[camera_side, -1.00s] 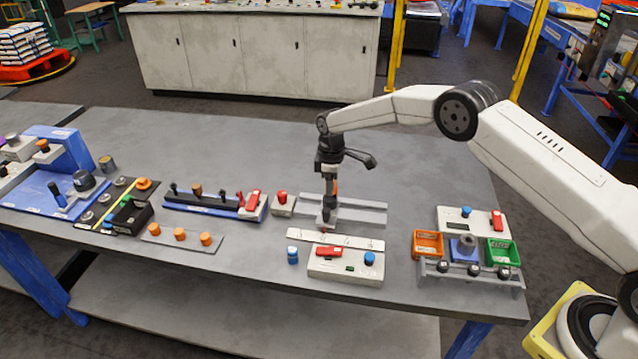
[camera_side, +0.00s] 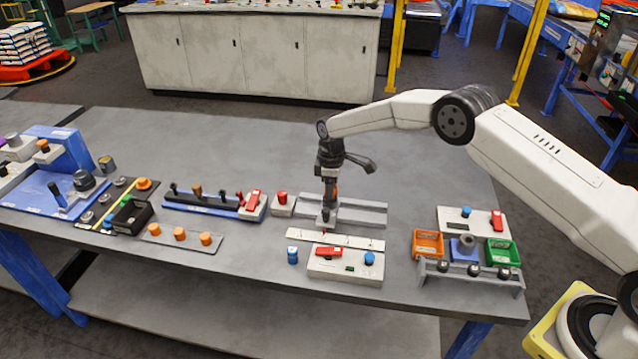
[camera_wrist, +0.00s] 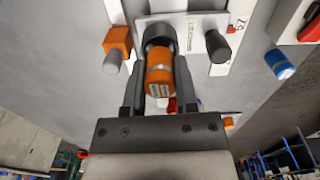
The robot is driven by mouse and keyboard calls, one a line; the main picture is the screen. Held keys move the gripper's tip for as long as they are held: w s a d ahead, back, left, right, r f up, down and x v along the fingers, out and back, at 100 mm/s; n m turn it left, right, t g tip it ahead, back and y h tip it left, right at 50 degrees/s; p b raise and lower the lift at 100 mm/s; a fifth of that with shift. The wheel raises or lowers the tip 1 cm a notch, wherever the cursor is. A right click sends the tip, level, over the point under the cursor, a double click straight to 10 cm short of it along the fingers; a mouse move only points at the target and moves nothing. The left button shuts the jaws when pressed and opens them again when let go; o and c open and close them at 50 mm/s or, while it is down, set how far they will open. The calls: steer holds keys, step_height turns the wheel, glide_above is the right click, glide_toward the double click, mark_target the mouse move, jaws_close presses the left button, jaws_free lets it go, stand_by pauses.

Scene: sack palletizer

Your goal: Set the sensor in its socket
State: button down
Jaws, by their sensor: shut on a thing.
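My gripper (camera_wrist: 160,92) is shut on an orange cylinder with white labels (camera_wrist: 160,78), which looks like the sensor. In the wrist view its far end meets a dark round collar (camera_wrist: 160,34) on a light plate. I cannot tell whether it is inside the collar or in front of it. In the side view my gripper (camera_side: 327,208) points down at the left part of a grey rail fixture (camera_side: 365,212), and the sensor is mostly hidden by the fingers.
A white strip (camera_side: 355,241) and a control box with a red switch and blue knob (camera_side: 345,268) lie in front. A small blue-capped part (camera_side: 293,256) stands left of the box. Orange (camera_side: 428,245) and green (camera_side: 502,252) bins stand right. The table behind the rail is clear.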

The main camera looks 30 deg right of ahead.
steer(key=shift+f, duration=0.55)
stand_by(0.9)
steer(key=shift+c, duration=1.6)
jaws_free()
steer(key=shift+r, duration=0.2)
steer(key=shift+r, duration=3.8)
steer(key=shift+s+r, duration=0.1)
